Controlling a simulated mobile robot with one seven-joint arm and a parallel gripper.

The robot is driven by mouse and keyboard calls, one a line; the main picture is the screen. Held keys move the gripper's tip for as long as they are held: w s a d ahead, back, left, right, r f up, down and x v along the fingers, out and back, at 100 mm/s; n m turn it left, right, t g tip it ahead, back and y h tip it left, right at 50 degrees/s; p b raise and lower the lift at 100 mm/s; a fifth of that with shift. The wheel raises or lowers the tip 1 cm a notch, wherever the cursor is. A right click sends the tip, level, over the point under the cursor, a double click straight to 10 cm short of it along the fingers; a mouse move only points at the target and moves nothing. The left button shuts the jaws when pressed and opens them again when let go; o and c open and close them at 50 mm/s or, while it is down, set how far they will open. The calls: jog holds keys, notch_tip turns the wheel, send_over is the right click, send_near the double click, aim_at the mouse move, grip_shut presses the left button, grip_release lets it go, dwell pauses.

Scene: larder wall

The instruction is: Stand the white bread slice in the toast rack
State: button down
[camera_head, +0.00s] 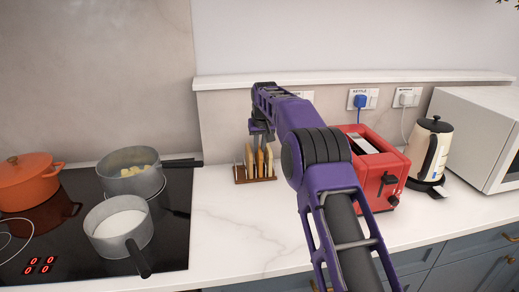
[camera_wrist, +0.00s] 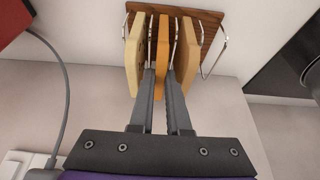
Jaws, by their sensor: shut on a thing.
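The toast rack (camera_head: 242,179) stands on the worktop behind my arm, a wooden base with wire loops; in the wrist view its base (camera_wrist: 205,21) is at the top. My gripper (camera_wrist: 161,75) points down into the rack, shut on a golden-orange bread slice (camera_wrist: 162,45) held upright between the wires. I cannot tell if its lower edge touches the base. A paler slice (camera_wrist: 134,55) stands to its left and a tan slice (camera_wrist: 187,55) to its right in the wrist view. The pale one looks whitest. In the head view my gripper (camera_head: 262,142) partly hides the slices.
The red toaster (camera_head: 383,165) is right of the rack, with the kettle (camera_head: 430,150) and white microwave (camera_head: 477,130) beyond. Two grey saucepans (camera_head: 118,222) (camera_head: 131,170) and an orange pot (camera_head: 27,182) are on the hob at left. Worktop in front of the rack is clear.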

jog(key=shift+f, duration=0.15)
jog(key=c, duration=1.2)
grip_release()
jog(key=shift+o, duration=0.2)
jog(key=shift+r, duration=0.5)
jog(key=a+v, duration=0.1)
jog(key=v, duration=1)
jog(key=shift+s+d+r+p, duration=0.2)
jog(key=shift+d+p, duration=0.1)
jog(key=shift+d, duration=0.2)
